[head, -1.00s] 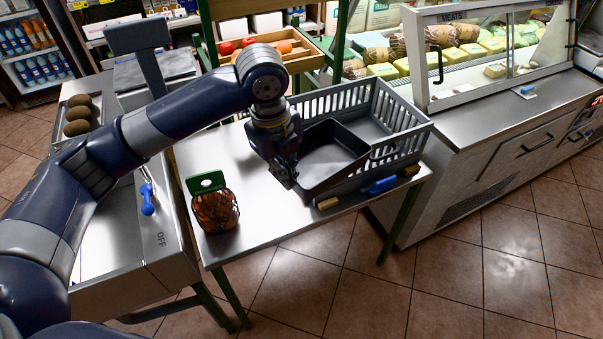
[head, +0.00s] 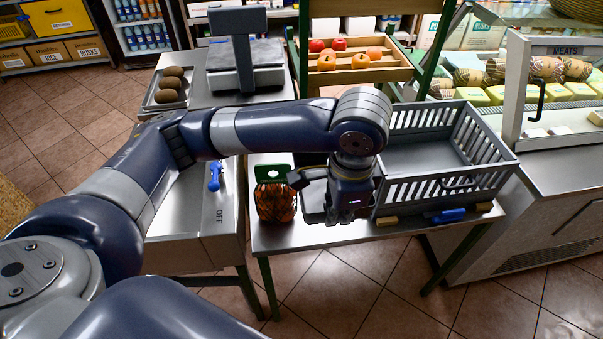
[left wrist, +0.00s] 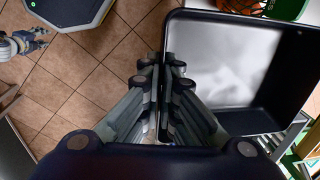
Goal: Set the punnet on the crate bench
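The punnet is a dark, open, rectangular tray (head: 313,195). In the head view it is largely hidden behind my left gripper (head: 347,215). The left wrist view shows its empty inside (left wrist: 235,75), with the near wall between the fingers of my left gripper (left wrist: 165,75), which is shut on it. The punnet is between a netted bag of orange produce (head: 275,200) and a grey crate (head: 445,185). The crate bench is the metal-topped table (head: 345,236) under them. I cannot tell whether the punnet touches the bench. A small blue-grey part at the left wrist view's left edge may be my right gripper.
The grey crate fills the bench's right side. A blue-handled item (head: 448,215) and wooden blocks lie along the front edge. A scale (head: 245,65) and a steel counter (head: 190,215) stand left. The meat case (head: 550,130) is at right.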

